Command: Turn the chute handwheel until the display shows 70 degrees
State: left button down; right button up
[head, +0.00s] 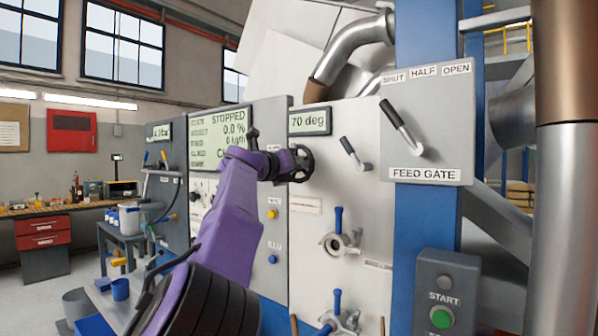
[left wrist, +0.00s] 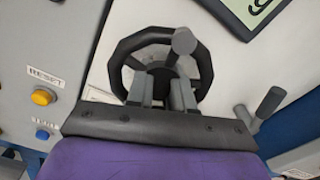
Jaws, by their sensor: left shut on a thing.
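The chute handwheel (head: 302,163) is a black wheel on the grey panel. In the left wrist view the wheel (left wrist: 205,72) shows face-on with a grey knob (left wrist: 184,42) near its top right. My left gripper (head: 287,163) is at the wheel. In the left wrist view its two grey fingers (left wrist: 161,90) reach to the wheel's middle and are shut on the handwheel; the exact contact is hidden. The display (head: 309,121) above the wheel reads 70 deg. My right gripper is not in view.
A grey lever (head: 356,154) sits right of the wheel. The FEED GATE lever (head: 402,127) and START button (head: 442,317) are further right. A larger screen (head: 220,136) reading STOPPED is on the panel to the left. Blue-handled valves (head: 340,240) are below.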

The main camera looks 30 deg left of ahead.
pick_arm(q)
jog(key=shift+s+r+m, duration=0.1)
jog(key=shift+r+m, duration=0.15)
jog(key=shift+m, duration=0.45)
jog(key=shift+b, duration=0.3)
jog(key=shift+r+m, duration=0.2)
jog(key=shift+m, duration=0.1)
jog(key=c, duration=1.3)
grip_release()
jog(key=shift+f, duration=0.3)
jog(key=s+b, duration=0.5)
jog(key=s, duration=0.5)
jog(key=shift+s+a, duration=0.2)
jog(key=shift+a, duration=0.25)
jog(key=shift+r, duration=0.1)
